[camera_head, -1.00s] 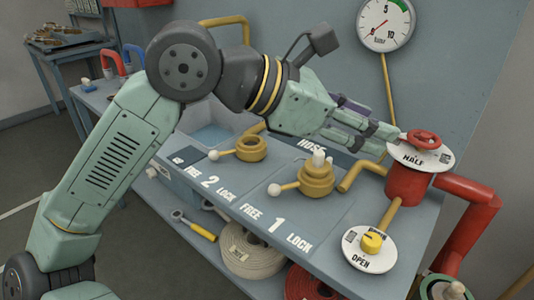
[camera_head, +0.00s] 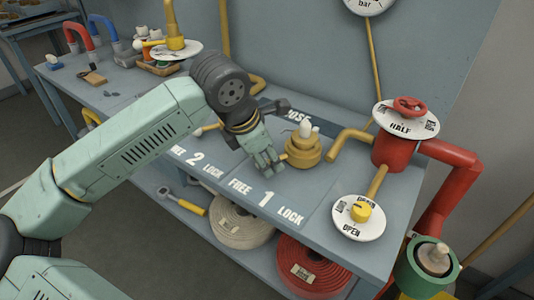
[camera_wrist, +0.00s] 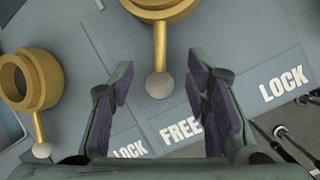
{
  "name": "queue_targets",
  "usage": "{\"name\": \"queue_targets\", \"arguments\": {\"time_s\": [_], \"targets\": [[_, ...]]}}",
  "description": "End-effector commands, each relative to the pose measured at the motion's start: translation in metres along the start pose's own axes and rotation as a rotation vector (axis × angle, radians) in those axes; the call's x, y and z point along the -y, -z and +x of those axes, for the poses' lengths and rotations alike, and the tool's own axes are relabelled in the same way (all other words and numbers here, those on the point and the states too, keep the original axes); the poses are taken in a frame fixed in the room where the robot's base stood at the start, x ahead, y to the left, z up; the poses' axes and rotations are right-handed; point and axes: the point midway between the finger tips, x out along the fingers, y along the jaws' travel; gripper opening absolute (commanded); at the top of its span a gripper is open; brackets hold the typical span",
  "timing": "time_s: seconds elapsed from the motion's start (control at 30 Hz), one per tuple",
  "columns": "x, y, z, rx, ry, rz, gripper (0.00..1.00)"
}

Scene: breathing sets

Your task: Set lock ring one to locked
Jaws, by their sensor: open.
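Lock ring one is a yellow ring (camera_head: 303,150) on the bench top above the number 1, with a pale fitting standing in it. In the wrist view the ring (camera_wrist: 160,8) is cut by the top edge. Its lever runs down from it to a pale ball knob (camera_wrist: 159,85), on the FREE side rather than the LOCK side. My gripper (camera_head: 267,164) is open, just left of the ring. In the wrist view my gripper (camera_wrist: 160,88) has its fingers on either side of the knob, with gaps showing. The head view hides the knob behind my gripper.
Lock ring two (camera_wrist: 35,80) with its own lever is to the left. A yellow elbow pipe (camera_head: 348,145) and a red valve body (camera_head: 394,152) stand to the right. A dial with a yellow knob (camera_head: 361,212) is near the front edge.

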Motion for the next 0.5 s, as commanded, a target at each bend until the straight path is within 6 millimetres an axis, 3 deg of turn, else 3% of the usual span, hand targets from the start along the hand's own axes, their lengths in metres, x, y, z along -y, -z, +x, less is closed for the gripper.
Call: {"name": "queue_targets", "arguments": {"time_s": [0.17,0.43,0.5], "targets": [[0.0004,-0.0005,0.0115,0.001,0.001,0.001,0.43],[0.0004,-0.0003,0.0131,0.001,0.0,0.001,0.43],[0.0004,-0.0004,0.013,0.001,0.0,0.001,0.39]]}}
